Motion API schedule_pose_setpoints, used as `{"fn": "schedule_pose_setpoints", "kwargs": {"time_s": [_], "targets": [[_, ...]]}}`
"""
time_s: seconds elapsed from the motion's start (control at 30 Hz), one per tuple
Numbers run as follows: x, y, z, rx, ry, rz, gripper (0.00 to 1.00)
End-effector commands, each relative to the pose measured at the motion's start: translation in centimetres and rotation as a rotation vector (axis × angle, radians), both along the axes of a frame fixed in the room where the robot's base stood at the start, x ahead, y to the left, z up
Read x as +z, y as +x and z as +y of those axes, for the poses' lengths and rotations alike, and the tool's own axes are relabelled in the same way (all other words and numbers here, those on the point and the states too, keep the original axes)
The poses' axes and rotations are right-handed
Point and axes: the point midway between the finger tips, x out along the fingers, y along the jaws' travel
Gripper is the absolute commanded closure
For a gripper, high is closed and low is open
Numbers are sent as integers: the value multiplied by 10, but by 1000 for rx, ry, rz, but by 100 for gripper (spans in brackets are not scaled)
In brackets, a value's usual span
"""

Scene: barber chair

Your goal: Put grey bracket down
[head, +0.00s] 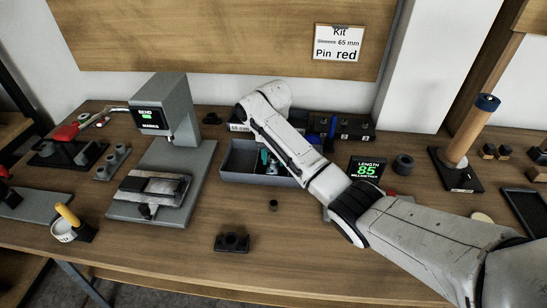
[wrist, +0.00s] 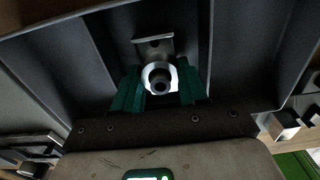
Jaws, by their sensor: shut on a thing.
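My gripper (wrist: 158,88) has green fingers shut on the grey bracket (wrist: 152,48), which shows a flat plate and a round, brightly lit collar between the fingertips. In the head view my gripper (head: 268,158) points down into the dark grey divided tray (head: 238,176), with only a bit of green finger showing. The tray's walls and dividers (wrist: 88,62) surround the bracket in the wrist view. I cannot tell whether the bracket touches the tray floor. My arm hides part of the tray in the head view.
A bending machine (head: 165,108) on a grey base stands left of the tray. A dark block (head: 232,242) and a small dark ring (head: 273,205) lie in front. A length display (head: 367,169) reading 85 and an upright post (head: 468,135) are to the right. The front table strip is mostly clear.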

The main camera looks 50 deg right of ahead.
Motion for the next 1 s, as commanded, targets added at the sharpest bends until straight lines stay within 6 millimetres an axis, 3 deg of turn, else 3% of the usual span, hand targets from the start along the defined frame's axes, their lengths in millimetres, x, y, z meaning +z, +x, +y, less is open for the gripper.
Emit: {"fn": "schedule_pose_setpoints", "kwargs": {"time_s": [0.37, 0.4, 0.5, 0.83, 1.0], "targets": [[-4, 0, -1, 0, -2, -1, 93], [-5, 0, 0, 0, -1, -1, 57], [-5, 0, 0, 0, -1, -1, 47], [0, 0, 0, 0, -1, -2, 47], [23, 1, -1, 0, -3, -5, 47]]}}
